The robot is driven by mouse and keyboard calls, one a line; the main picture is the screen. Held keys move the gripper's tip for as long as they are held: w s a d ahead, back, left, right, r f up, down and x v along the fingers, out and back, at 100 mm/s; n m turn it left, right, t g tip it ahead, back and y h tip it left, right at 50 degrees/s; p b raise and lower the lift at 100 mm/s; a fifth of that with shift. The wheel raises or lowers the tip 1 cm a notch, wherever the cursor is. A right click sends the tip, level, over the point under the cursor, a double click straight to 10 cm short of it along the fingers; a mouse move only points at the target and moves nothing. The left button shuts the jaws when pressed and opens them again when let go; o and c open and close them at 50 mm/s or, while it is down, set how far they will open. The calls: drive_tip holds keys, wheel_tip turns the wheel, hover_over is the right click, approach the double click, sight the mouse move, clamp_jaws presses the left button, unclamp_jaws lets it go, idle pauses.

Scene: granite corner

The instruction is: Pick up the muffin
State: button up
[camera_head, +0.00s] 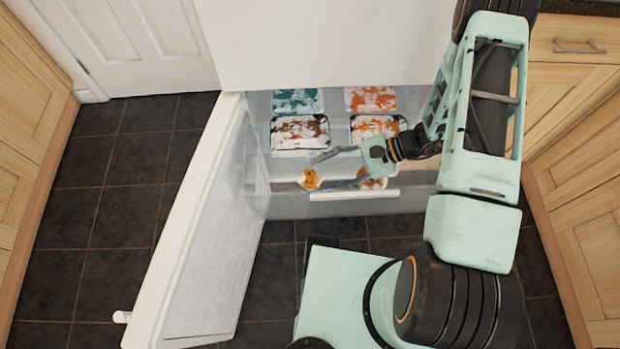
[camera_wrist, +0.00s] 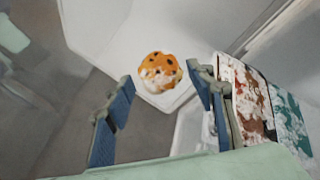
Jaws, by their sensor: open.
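The muffin (camera_head: 310,180) is orange-brown with dark spots and a pale lower part. It is at the left front of the open fridge compartment, by the inner side of the door. In the wrist view the muffin (camera_wrist: 158,70) shows against a pale surface, just beyond and between my fingertips. My gripper (camera_head: 322,169) is open, reaching in from the right, with its fingertips close to the muffin. In the wrist view the blue-padded fingers of my gripper (camera_wrist: 162,84) are spread and hold nothing. I cannot tell whether a finger touches the muffin.
Several food trays, such as a teal one (camera_head: 297,101) and an orange one (camera_head: 371,99), lie inside the compartment behind my gripper. The white fridge door (camera_head: 215,235) stands open on the left. Wooden cabinets (camera_head: 575,130) flank the right. Dark tiled floor (camera_head: 110,200) is clear on the left.

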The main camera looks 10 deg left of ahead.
sight(315, 177)
drive_tip(key=x, duration=0.4)
drive_tip(key=shift+s+a+b, duration=0.3)
drive_tip(key=shift+a+b, duration=0.05)
drive_tip(key=shift+b, duration=0.05)
drive_tip(key=c, duration=0.4)
drive_tip(key=shift+r, duration=0.15)
